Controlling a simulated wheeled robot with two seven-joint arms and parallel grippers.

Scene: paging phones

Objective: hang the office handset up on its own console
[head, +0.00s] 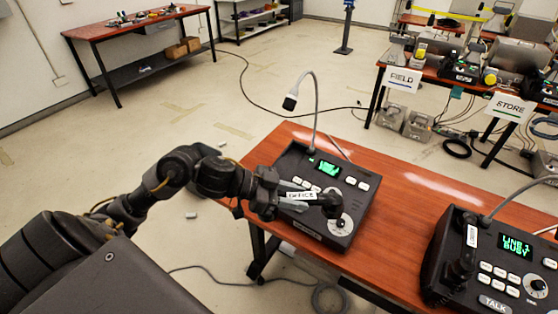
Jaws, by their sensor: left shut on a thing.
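The office handset (302,195), dark with a white label that seems to read OFFICE, lies crosswise in front of the left console (312,225). My left gripper (270,194) is shut on its left part. Its right end (332,202) overlaps the console's round dial. I cannot tell whether the handset touches the console or is held above it. The console has a lit green screen (328,168), white keys and a gooseneck microphone (291,102). Its left side, where a cradle may be, is largely hidden by my gripper and the handset. My right gripper is not in view.
A second console (490,265) stands at the table's right, its screen reading LINE 1 BUSY, with its own handset (464,250) on its left side. The wooden table (405,215) is bare between the consoles. Behind are a table with FIELD (403,79) and STORE (509,107) signs.

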